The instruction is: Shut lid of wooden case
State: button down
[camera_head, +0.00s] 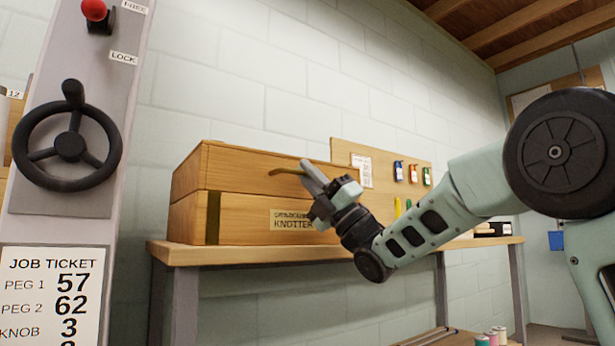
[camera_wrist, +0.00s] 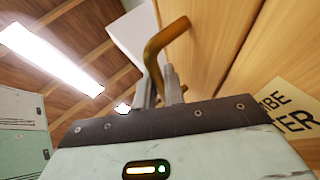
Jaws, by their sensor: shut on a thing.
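The wooden case (camera_head: 255,217) sits on a wooden shelf at the middle left of the head view, with a label reading KNOTTER on its front. Its lid (camera_head: 235,165) lies level on the body, with a thin seam between them. A bent brass handle (camera_head: 287,171) sticks out from the lid's front. My gripper (camera_head: 308,172) is at the front of the case, shut on the handle. In the wrist view the handle (camera_wrist: 158,50) rises between the fingers (camera_wrist: 168,88), and the case front (camera_wrist: 215,50) fills the right side. The lid's far side is hidden.
The shelf (camera_head: 220,254) runs to the right behind my arm. A pegboard (camera_head: 375,165) with small coloured tools stands behind it. A grey panel with a black handwheel (camera_head: 68,140) and a job ticket (camera_head: 52,295) stands close at left. Thread spools (camera_head: 490,337) are at lower right.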

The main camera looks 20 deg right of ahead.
jog(key=shift+f, duration=0.35)
jog(key=c, duration=1.5)
grip_release()
jog(key=shift+r, duration=0.1)
jog(key=v, duration=1.7)
jog(key=shift+f, duration=0.25)
jog(key=shift+s+d, duration=0.1)
jog(key=shift+s, duration=0.05)
